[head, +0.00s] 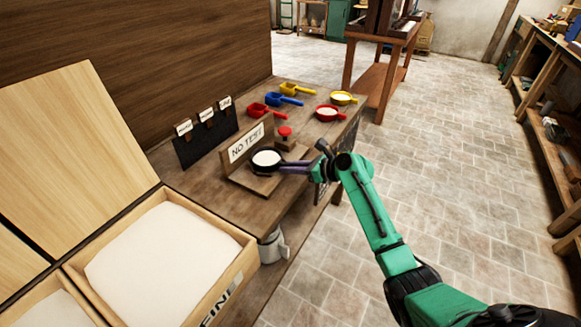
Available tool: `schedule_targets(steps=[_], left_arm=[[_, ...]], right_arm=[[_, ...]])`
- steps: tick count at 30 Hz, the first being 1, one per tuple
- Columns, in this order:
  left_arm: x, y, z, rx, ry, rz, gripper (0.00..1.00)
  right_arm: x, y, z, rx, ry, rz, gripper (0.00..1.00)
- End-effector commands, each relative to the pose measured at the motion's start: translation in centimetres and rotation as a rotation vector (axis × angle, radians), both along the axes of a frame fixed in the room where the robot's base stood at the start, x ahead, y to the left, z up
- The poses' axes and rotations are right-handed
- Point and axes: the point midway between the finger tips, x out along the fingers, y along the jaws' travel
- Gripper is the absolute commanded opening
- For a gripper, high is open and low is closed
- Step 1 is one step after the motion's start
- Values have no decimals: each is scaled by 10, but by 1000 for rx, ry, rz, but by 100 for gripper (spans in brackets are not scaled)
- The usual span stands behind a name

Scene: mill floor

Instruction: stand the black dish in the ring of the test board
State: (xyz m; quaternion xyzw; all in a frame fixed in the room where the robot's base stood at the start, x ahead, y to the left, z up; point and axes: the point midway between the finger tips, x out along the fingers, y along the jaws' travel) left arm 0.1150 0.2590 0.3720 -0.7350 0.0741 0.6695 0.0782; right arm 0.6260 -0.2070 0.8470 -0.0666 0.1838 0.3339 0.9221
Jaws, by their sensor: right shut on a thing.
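The black dish (267,159), with white powder in it, is at the test board (238,177), a wooden board with a "NO TEST" sign (247,143) along its back. My right gripper (284,167) is shut on the dish from its right side. The dish looks level. It hides the ring, and I cannot tell whether it touches the board or is just above it. A red knob (285,132) stands at the board's back right. My left gripper is not in view.
Red (266,111), blue (284,99) and yellow (297,89) scoops lie behind the board. Red (330,113) and yellow (343,98) dishes with white powder stand near the bench's right edge. An open wooden bin (236,262) of white powder is at front left.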

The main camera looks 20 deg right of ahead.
Motion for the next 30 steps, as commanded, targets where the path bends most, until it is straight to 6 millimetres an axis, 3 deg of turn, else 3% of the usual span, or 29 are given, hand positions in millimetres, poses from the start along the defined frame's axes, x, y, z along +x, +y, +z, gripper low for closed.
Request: schedule_targets(steps=[2,3,5,17,23,30], left_arm=[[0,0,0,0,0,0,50],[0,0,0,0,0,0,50],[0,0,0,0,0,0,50],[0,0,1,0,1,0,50],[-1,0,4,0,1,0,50],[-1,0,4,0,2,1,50]], right_arm=[[0,0,0,1,-1,0,0],[0,0,0,1,-1,0,34],[0,0,0,1,-1,0,54],[-4,-4,3,0,-1,-1,54],[-32,-27,17,-1,-1,-1,54],[-81,-68,43,-3,0,-1,54]])
